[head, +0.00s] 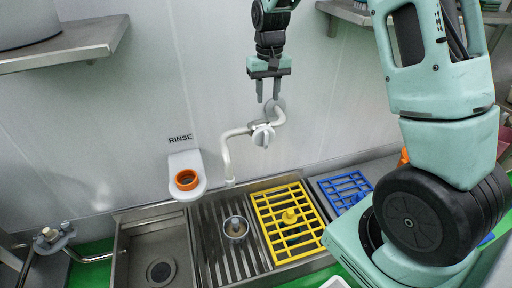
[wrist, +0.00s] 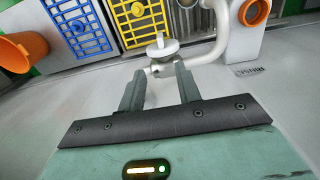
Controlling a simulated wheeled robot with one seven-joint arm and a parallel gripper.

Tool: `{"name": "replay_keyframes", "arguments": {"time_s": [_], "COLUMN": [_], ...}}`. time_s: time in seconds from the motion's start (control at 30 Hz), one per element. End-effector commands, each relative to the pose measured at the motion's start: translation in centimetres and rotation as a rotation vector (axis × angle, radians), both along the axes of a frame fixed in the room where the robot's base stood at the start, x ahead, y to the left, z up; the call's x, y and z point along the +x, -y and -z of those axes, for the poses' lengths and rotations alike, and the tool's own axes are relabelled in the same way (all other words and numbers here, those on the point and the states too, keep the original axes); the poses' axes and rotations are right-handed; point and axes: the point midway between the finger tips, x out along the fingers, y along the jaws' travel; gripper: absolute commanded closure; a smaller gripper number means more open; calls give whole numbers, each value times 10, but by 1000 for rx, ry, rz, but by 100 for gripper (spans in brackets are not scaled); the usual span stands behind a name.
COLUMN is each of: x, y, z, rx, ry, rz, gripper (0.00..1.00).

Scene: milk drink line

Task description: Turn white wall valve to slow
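The white wall valve (head: 263,135) sits on a bent white pipe (head: 228,155) against the grey wall. Its round knob also shows in the wrist view (wrist: 162,50), just past my fingertips. My gripper (head: 268,98) hangs above the valve in the head view, fingers pointing down. In the wrist view its two fingers (wrist: 160,72) are apart with nothing held between them. They look apart from the knob. I see no mark showing the slow setting.
A RINSE label (head: 180,139) is above a white holder with an orange ring (head: 187,180). Below are a sink (head: 125,245), a drain tray (head: 208,245), a yellow rack (head: 262,205) and a blue rack (head: 328,184). Metal shelves (head: 75,45) jut from the wall at upper left and right.

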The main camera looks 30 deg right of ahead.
Motion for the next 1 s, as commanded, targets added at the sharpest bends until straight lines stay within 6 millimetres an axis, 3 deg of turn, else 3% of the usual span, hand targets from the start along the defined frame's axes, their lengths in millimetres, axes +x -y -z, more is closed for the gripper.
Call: {"name": "replay_keyframes", "arguments": {"time_s": [0.17,0.7,1.0], "x": [-1,-1,-1], "y": [-1,-2,-1], "z": [24,134,167], "rx": [1,2,1], "ry": [-4,-4,-1], "rz": [-1,-3,-2], "gripper": [66,66,66]}}
